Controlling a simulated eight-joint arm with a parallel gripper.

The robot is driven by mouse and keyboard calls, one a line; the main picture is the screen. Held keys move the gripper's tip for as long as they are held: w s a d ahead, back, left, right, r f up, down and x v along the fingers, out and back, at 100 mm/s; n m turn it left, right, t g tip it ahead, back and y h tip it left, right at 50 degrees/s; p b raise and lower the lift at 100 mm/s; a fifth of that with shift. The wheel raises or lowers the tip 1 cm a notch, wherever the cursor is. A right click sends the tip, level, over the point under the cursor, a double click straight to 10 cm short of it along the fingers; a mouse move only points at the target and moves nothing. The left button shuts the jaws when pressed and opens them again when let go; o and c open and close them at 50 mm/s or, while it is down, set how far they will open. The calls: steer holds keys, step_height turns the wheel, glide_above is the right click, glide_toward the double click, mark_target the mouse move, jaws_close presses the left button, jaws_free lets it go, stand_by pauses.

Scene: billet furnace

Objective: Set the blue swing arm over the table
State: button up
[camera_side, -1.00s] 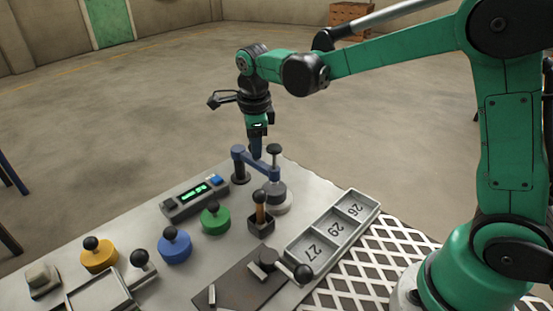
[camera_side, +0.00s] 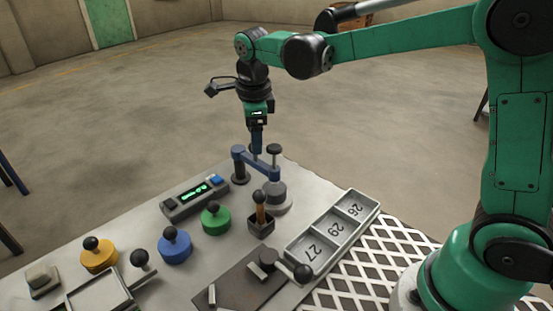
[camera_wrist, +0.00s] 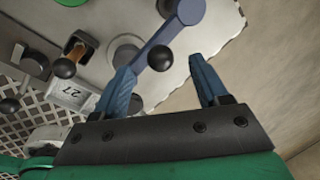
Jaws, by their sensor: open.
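In the side view this end is over or close to a grey round stand (camera_side: 275,193); the exact overlap is hard to tell. My gripper (camera_side: 257,150) is above the middle of the swing arm, pointing down. In the wrist view, the swing arm (camera_wrist: 182,22) reaches toward the space between my open fingers (camera_wrist: 163,86). The black knob (camera_wrist: 160,58) shows just beyond them. The fingers look empty; contact with the arm cannot be told.
A small box with an orange-handled tool (camera_side: 260,222) and a numbered tray (camera_side: 333,228) stand at the near right. Green (camera_side: 215,218), blue (camera_side: 175,246) and yellow (camera_side: 99,256) knobbed discs and a display box (camera_side: 195,197) stand left. Floor beyond the worktop's back edge is clear.

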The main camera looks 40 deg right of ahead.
steer(key=shift+s+a+r, duration=0.1)
steer(key=shift+s+r, duration=0.05)
steer(key=shift+r, duration=0.65)
steer(key=shift+s+a+r, duration=0.1)
steer(key=shift+s+r, duration=0.05)
steer(key=shift+r, duration=0.65)
steer(key=n+t, duration=0.2)
steer(key=n, duration=0.8)
glide_toward(258, 165)
steer(key=shift+s+d+r+y, duration=0.15)
steer(key=shift+s+d+r, duration=0.25)
steer(key=shift+s, duration=0.1)
steer(key=shift+s+d+r+y, duration=0.15)
steer(key=shift+s+d+r, duration=0.2)
steer(key=shift+s, duration=0.2)
steer(key=s+f+n+t, duration=0.3)
steer(key=s+n, duration=0.3)
steer(key=n, duration=0.9)
steer(key=shift+s+d+f+y, duration=0.15)
steer(key=shift+s+f+y, duration=0.15)
steer(key=shift+s+f, duration=0.05)
